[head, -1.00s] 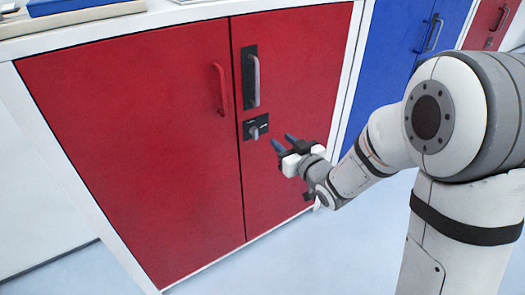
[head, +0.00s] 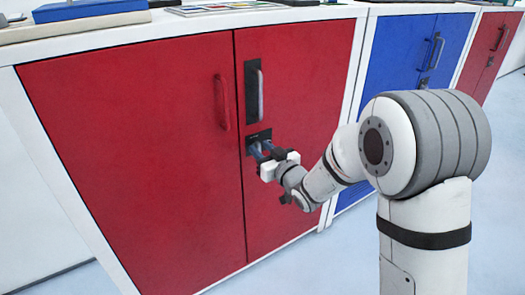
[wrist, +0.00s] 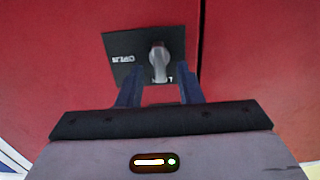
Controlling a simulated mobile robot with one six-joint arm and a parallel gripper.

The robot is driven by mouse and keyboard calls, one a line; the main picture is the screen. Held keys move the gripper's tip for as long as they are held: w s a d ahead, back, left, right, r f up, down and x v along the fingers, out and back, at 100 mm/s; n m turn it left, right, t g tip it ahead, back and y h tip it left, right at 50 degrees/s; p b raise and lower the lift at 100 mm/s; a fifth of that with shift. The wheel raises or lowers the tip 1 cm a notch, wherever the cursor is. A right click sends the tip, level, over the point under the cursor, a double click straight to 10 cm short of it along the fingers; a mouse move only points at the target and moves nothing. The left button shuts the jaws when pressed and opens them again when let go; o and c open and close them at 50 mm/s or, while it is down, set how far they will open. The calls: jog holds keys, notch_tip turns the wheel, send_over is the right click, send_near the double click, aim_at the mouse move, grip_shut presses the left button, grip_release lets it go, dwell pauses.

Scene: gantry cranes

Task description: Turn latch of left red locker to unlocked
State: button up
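The left red locker (head: 130,150) has two red doors, both shut. On its right door sits a black latch plate (wrist: 122,46) with a grey knob (wrist: 158,62). In the wrist view the knob points roughly up and down, with small white lettering on the plate beside it. My gripper (head: 260,150) is in front of the plate in the head view and hides most of the knob there. In the wrist view my gripper (wrist: 160,82) is open, one blue finger on each side of the knob's lower end. Gaps show beside the knob; contact is not visible.
A grey handle (head: 254,90) on a black plate stands just above the latch. A red handle (head: 222,102) is on the left door. A blue locker (head: 395,75) and another red locker (head: 492,45) stand to the right. The floor in front is clear.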

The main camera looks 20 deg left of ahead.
grip_shut()
dwell(0.5)
jog(key=shift+w+d+f+m+p, duration=0.15)
jog(key=shift+m+p, duration=0.55)
jog(key=shift+m, duration=2.3)
jog(key=shift+w+d+f+m+p, duration=0.15)
jog(key=shift+m+p, duration=0.55)
jog(key=shift+m, duration=2.3)
jog(key=shift+w+d+f+m+p, duration=0.15)
jog(key=shift+m+p, duration=0.55)
jog(key=shift+m, duration=2.3)
